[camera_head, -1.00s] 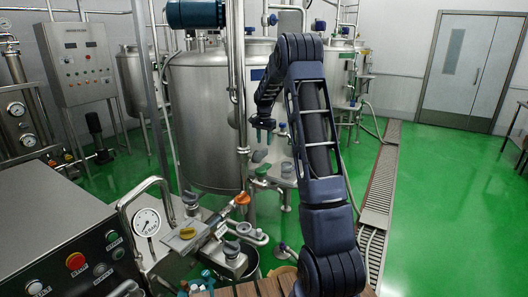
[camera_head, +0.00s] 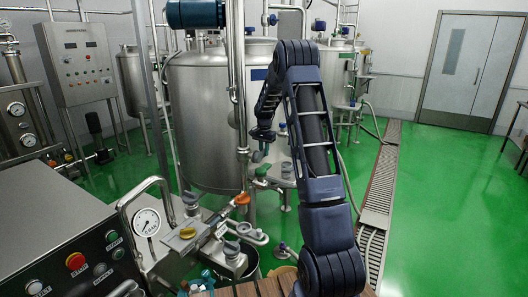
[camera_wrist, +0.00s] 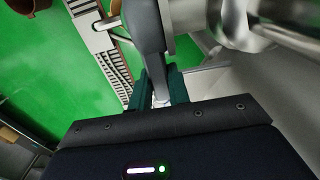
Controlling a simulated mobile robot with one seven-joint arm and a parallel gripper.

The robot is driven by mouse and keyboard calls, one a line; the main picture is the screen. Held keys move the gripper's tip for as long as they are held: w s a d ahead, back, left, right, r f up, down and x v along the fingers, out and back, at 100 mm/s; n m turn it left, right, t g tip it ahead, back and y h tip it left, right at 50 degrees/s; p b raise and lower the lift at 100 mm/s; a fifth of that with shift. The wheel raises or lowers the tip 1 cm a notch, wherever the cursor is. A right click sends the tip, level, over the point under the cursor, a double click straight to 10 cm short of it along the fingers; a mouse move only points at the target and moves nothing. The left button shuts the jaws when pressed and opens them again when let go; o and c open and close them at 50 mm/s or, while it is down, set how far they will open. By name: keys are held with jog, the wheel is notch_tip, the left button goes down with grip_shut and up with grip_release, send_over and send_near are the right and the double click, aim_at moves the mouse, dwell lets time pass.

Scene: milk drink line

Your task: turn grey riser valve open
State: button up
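The grey riser valve (camera_head: 258,156) is on the pipework in front of the large steel tank, just above a green-handled valve (camera_head: 261,170). My gripper (camera_head: 263,143) is right at the grey valve in the head view, pointing down. In the wrist view, my gripper's two teal fingers (camera_wrist: 160,90) stand on either side of a grey lever (camera_wrist: 148,45), which looks like the valve's handle. The gap between the fingers is small. I cannot tell whether they press on the lever. The valve body is partly hidden by the gripper and the lever.
The steel tank (camera_head: 210,125) stands close behind my gripper. A vertical pipe (camera_head: 240,90) runs to its left. Orange (camera_head: 242,199) and yellow (camera_head: 187,233) valve handles are lower left. Green floor (camera_head: 445,210) is clear on the right, beyond the drain grating (camera_head: 380,195).

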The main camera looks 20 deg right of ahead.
aim_at(256, 155)
jog(key=shift+a+r, duration=0.1)
grip_shut()
jog(key=shift+s+a+r+t+h, duration=0.15)
jog(key=shift+r+t+h, duration=0.25)
jog(key=shift+t+h, duration=0.25)
jog(key=shift+s+a+r+t+h, duration=0.15)
jog(key=shift+r+t+h, duration=0.25)
jog(key=shift+t+h, duration=0.25)
jog(key=shift+s+a+r+t+h, duration=0.3)
jog(key=shift+a+r+t+h, duration=0.1)
jog(key=shift+t+h, duration=0.45)
jog(key=shift+s+a+r+t+h, duration=0.3)
jog(key=shift+r+t+h, duration=0.1)
jog(key=shift+t+h, duration=0.45)
jog(key=shift+s+a+r+t+h, duration=0.2)
jog(key=shift+s+a+t+h, duration=0.25)
jog(key=shift+t+h, duration=0.4)
jog(key=shift+s+a+r+t+h, duration=0.2)
jog(key=shift+s+a+t+h, duration=0.2)
jog(key=shift+t+h, duration=0.45)
jog(key=shift+s+a+f+t+h, duration=0.1)
jog(key=shift+s+a+t+h, duration=0.3)
jog(key=shift+t+h, duration=0.3)
jog(key=shift+s+a+f+t+h, duration=0.1)
jog(key=shift+s+a+t+h, duration=0.25)
jog(key=shift+t+h, duration=0.35)
jog(key=shift+s+t+h, duration=0.2)
jog(key=shift+t+h, duration=0.1)
jog(key=o, duration=0.8)
grip_release()
